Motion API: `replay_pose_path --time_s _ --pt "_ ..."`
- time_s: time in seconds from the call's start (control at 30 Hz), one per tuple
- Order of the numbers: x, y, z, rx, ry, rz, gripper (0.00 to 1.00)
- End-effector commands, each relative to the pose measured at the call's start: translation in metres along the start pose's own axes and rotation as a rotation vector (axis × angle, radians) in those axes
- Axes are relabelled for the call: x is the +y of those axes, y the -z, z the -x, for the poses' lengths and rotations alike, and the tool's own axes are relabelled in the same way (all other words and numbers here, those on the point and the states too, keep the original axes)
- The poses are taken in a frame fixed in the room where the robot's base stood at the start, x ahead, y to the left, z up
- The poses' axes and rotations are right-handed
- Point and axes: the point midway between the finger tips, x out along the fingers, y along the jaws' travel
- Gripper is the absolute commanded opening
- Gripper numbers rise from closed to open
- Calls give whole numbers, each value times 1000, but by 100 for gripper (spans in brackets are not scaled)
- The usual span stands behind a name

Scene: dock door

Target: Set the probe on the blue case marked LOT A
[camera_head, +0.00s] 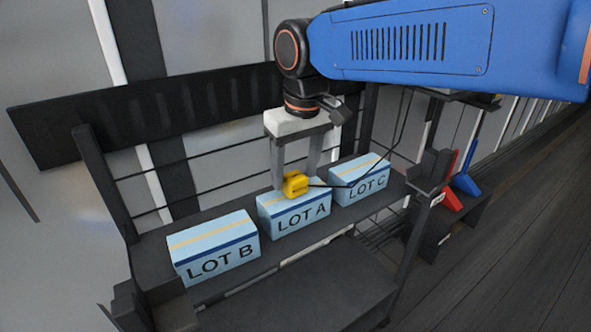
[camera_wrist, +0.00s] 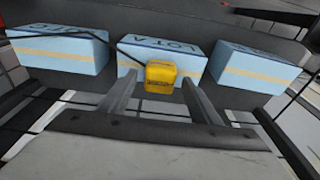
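The yellow probe (camera_head: 295,185) is at the top of the light-blue case marked LOT A (camera_head: 300,217), the middle one of three. It appears to rest on the case's top; its underside is hidden. My gripper (camera_head: 297,180) points down over this case with one finger on each side of the probe. In the wrist view the probe (camera_wrist: 161,76) shows between the fingertips (camera_wrist: 159,80), with a gap on each side, so the fingers look open. A black cable runs from the probe.
The case marked LOT B (camera_head: 214,245) stands to the left and the case marked LOT C (camera_head: 360,180) to the right, on the same dark shelf (camera_head: 155,250). Red (camera_head: 449,195) and blue (camera_head: 466,182) objects stand farther right. Thin rails run behind the cases.

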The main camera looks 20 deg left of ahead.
Motion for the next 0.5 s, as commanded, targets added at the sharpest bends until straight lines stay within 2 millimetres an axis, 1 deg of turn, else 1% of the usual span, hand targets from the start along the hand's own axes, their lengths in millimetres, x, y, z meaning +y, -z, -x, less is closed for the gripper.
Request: replay_pose_path --time_s 0.13,0.23,0.37,0.5 --pt "0 0 3 1 0 0 57" --pt "0 1 11 2 0 0 57" --pt "0 1 32 3 0 0 57" --pt "0 1 59 4 0 0 57"
